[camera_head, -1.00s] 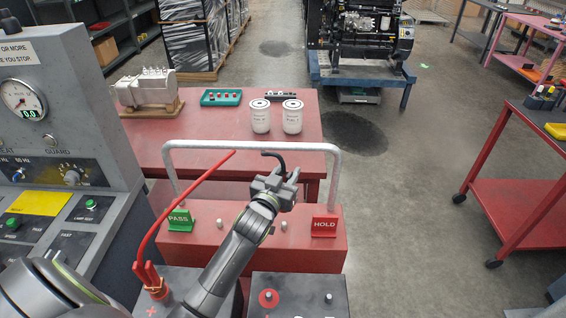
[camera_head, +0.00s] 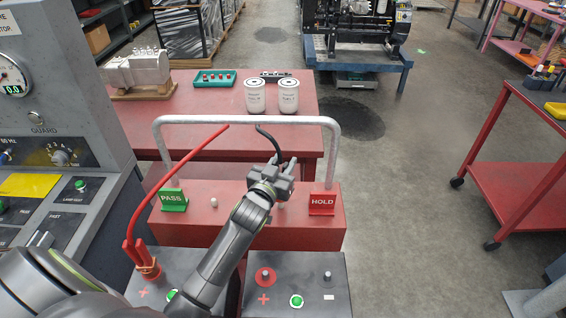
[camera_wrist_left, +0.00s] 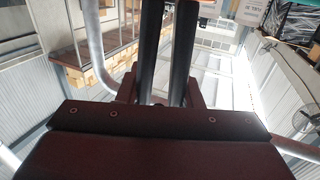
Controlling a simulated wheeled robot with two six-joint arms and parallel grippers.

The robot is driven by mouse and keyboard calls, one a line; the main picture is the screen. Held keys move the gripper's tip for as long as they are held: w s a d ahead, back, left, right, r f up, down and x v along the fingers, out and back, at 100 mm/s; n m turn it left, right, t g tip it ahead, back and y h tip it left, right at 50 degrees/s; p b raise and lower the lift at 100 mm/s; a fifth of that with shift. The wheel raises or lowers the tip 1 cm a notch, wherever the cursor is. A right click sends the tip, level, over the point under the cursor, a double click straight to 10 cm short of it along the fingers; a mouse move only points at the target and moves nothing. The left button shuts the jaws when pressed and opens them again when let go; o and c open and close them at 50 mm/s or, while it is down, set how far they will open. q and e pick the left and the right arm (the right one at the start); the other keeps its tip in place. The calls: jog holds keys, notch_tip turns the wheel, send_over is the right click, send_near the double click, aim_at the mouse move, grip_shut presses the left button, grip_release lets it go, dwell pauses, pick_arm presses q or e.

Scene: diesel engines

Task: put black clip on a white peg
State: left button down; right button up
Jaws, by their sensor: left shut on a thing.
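My left gripper (camera_head: 281,172) is shut on the black clip, held above the red bench box in front of the grey bar. The clip's body is mostly hidden by the fingers; its curved black lead (camera_head: 268,139) rises from the gripper towards the bar. One pale peg (camera_head: 214,202) stands on the red box beside the green PASS sign. Another pale peg (camera_head: 281,205) shows just behind and below my gripper, partly covered. My right gripper is out of view.
The grey bar (camera_head: 245,120) arches over the red box (camera_head: 240,235). Red leads (camera_head: 170,195) run from the left battery up to the bar. A battery (camera_head: 310,285) with a red-ringed post stands in front. White filters (camera_head: 288,96) stand on the red table behind.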

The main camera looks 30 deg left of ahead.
pick_arm(q)
notch_tip(320, 180, down, 2)
jog(key=shift+f+b, duration=0.1)
jog(key=shift+b, duration=0.6)
jog(key=shift+f+b, duration=0.65)
jog(key=shift+f, duration=0.05)
jog(key=c, duration=0.9)
grip_release()
jog(key=shift+f, duration=0.1)
jog(key=shift+s, duration=0.15)
jog(key=s, duration=0.5)
jog(key=s+b, duration=0.1)
jog(key=s, duration=0.5)
jog(key=s+d+b, duration=0.1)
jog(key=s, duration=0.5)
jog(key=shift+d, duration=0.1)
